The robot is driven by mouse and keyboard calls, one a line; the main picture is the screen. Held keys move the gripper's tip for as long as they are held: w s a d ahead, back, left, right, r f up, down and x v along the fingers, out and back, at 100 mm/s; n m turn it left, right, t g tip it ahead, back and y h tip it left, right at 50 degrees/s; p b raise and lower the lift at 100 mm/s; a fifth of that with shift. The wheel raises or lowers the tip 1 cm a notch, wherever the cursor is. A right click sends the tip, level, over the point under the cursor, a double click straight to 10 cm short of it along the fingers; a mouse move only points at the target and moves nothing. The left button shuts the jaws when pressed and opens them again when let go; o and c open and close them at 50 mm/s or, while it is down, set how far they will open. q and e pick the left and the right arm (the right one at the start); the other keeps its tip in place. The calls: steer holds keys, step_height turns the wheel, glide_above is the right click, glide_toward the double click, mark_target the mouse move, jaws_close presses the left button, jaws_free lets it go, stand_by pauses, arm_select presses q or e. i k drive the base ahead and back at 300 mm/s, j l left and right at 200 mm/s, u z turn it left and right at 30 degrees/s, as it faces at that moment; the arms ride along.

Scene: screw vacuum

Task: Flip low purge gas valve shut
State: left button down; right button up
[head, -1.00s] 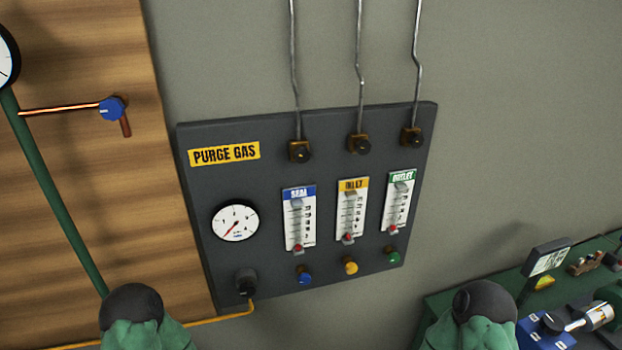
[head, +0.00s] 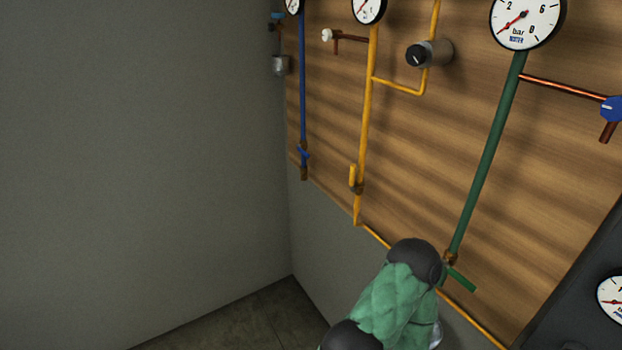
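A low valve with a yellow lever (head: 353,176) sits near the bottom of the yellow pipe (head: 366,120) on the wooden board. Its lever stands upright, roughly along the pipe. Below it the yellow line bends and runs down to the right, toward the dark panel (head: 580,310). The panel carried the PURGE GAS label in the earlier frame; here only its edge and part of a gauge show. My green-sleeved arm is at the bottom centre, below and right of the yellow lever and apart from it. Neither gripper can be made out.
A blue pipe (head: 302,90) with a low blue lever is on the left. A green pipe (head: 487,150) has a low green lever (head: 460,279) close beside my arm. A black knob (head: 428,54) juts out above. The grey wall at left is bare.

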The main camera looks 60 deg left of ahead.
mark_target(352, 166)
steer(key=u, duration=1.8)
